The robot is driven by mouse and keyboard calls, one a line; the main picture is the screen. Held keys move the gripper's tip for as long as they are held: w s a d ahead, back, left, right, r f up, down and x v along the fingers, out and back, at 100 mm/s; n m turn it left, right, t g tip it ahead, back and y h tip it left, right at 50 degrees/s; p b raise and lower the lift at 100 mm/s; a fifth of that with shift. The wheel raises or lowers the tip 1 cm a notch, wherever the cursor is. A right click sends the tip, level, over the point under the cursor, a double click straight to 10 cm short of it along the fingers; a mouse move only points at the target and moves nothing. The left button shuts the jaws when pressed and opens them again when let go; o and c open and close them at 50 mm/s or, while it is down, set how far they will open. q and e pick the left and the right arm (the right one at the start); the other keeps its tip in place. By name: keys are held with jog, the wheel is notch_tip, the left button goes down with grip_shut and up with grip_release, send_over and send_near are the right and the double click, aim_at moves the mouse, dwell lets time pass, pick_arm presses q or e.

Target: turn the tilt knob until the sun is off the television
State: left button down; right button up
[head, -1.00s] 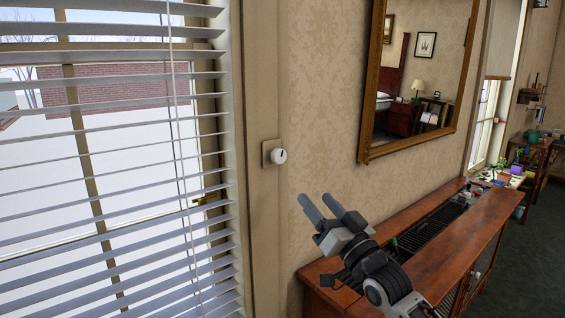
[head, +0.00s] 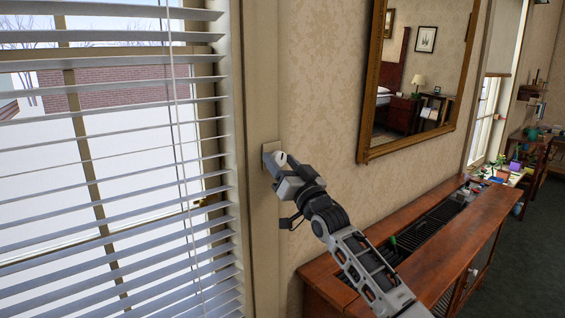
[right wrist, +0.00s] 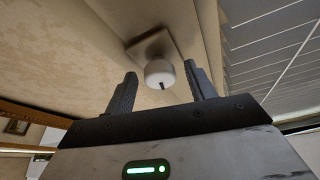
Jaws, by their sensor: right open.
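The tilt knob (head: 280,158) is a small white round knob with a dark mark, on a square plate on the window frame. In the right wrist view the knob (right wrist: 160,73) stands out from its plate, its dark mark facing me. My right gripper (head: 273,163) is open at the knob, its fingers partly hidden in the head view. In the right wrist view the knob shows between the two fingertips (right wrist: 160,82), with a gap on each side. The blinds (head: 110,150) have open slats with bright outdoors behind them. The television and my left gripper are not in view.
A wooden cabinet (head: 440,255) with a dark slatted recess in its top runs along the wall below a gilt-framed mirror (head: 415,75). The wall around the knob is clear.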

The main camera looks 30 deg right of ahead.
jog(key=c, duration=1)
jog(key=shift+o, duration=0.2)
jog(key=shift+a+r+m+h+p, duration=0.1)
jog(key=shift+r+m+h+p, duration=0.25)
jog(key=shift+m+p, duration=0.7)
jog(key=shift+f+m+h+p, duration=0.15)
jog(key=shift+m+h+p, duration=0.1)
jog(key=shift+m+p, duration=0.1)
jog(key=shift+f+g, duration=0.15)
jog(key=shift+g, duration=0.15)
jog(key=o, duration=1)
jog(key=shift+c, duration=0.2)
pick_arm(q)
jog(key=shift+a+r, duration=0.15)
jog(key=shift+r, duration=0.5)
